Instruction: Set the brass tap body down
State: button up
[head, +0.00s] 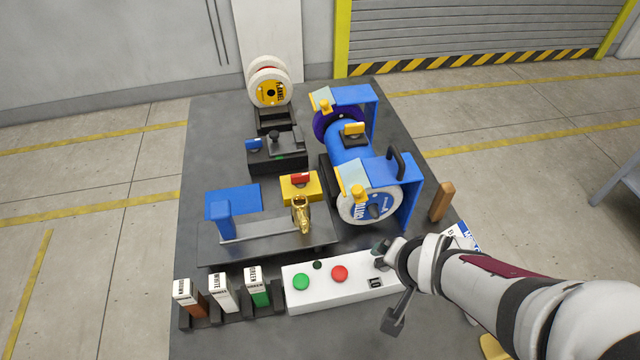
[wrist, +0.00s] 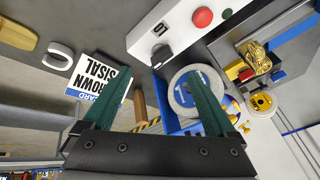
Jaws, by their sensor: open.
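The brass tap body (head: 301,215) stands upright at the front of a yellow block (head: 290,189) with a red piece on top. It is at the right end of a dark grey plate (head: 262,246). In the wrist view the brass tap body (wrist: 260,55) shows at the upper right, well apart from my fingers. My gripper (head: 379,250) is over the right end of the white button box, to the right of the tap body. In the wrist view my gripper (wrist: 156,88) has its two green fingers wide apart with nothing held between them.
The white button box (head: 322,289) lies along the front, beside several labelled cartons (head: 224,293). A blue machine with a white reel (head: 360,206) stands behind my gripper. A blue bracket (head: 222,215) is left of the tap body. A wooden post (head: 441,201) stands at the right edge.

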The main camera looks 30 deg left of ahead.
jog(key=s+d+r+m+g, duration=0.2)
jog(key=s+d+r+m, duration=0.1)
jog(key=s+d, duration=0.4)
jog(key=s+d+r+m+g, duration=0.2)
jog(key=s+d+r+g, duration=0.15)
jog(key=s+d, duration=0.45)
jog(key=w+a+n+h, duration=0.2)
jog(key=w+n+h, duration=0.1)
jog(key=n, duration=0.5)
jog(key=n+t+y, duration=0.1)
jog(key=n+t, duration=0.9)
jog(key=n, duration=2.5)
send_over(304, 202)
jog(key=s+d, duration=0.2)
jog(key=s, duration=1)
jog(key=shift+y, duration=0.3)
jog(key=x, duration=1)
jog(key=s+f+x, duration=0.1)
jog(key=x, duration=0.4)
jog(key=shift+w+a+f, duration=0.2)
jog(key=shift+w, duration=0.05)
grip_shut()
